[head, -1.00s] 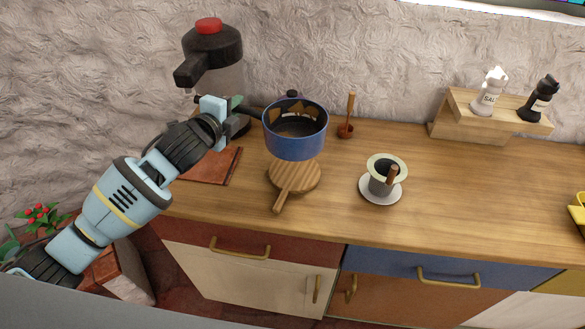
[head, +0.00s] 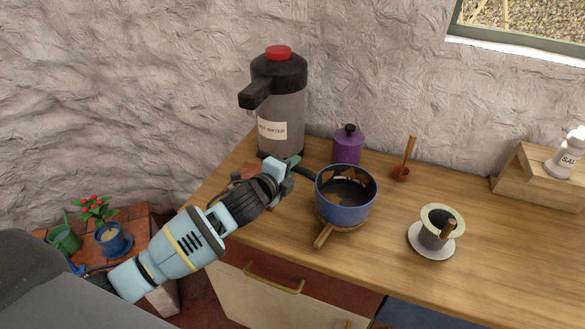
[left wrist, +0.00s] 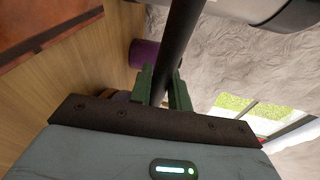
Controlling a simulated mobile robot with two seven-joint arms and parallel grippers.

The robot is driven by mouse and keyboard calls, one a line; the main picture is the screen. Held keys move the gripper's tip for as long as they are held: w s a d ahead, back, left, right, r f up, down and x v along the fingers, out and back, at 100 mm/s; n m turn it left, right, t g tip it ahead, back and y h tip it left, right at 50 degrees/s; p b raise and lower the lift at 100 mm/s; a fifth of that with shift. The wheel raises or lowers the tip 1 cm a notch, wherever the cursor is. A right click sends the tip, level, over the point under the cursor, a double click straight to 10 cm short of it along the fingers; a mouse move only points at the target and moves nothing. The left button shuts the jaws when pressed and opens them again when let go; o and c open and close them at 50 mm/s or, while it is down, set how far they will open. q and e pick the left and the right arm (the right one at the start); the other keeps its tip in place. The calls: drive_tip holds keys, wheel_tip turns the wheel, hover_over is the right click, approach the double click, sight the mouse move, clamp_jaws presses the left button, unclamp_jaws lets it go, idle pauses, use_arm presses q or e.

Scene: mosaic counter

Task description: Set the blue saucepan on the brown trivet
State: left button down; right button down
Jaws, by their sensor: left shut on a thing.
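The blue saucepan (head: 345,205) is upright, with its dark handle pointing left toward my left gripper (head: 289,168). That gripper is shut on the handle, which runs between the green fingers in the left wrist view (left wrist: 164,88). The round brown wooden trivet (head: 324,236) is mostly hidden under the pan; only its near edge and its handle show. The pan is directly over it, very low; I cannot tell whether the two touch. My right gripper is not in view.
A hot water dispenser (head: 282,105) stands behind my left gripper. A purple canister (head: 347,147) and a wooden-handled tool (head: 405,160) are behind the pan. A cup (head: 437,228) on a saucer (head: 415,240) is to the right. A red-brown slab (left wrist: 45,27) lies left.

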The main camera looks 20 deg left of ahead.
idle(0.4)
use_arm(q)
drive_tip(key=c, duration=1.7)
unclamp_jaws()
drive_tip(key=shift+f, duration=0.3)
drive_tip(key=shift+c, duration=0.2)
drive_tip(key=o, duration=0.4)
drive_tip(key=shift+r, duration=0.25)
drive_tip(key=v, duration=1.2)
drive_tip(key=shift+f, duration=0.2)
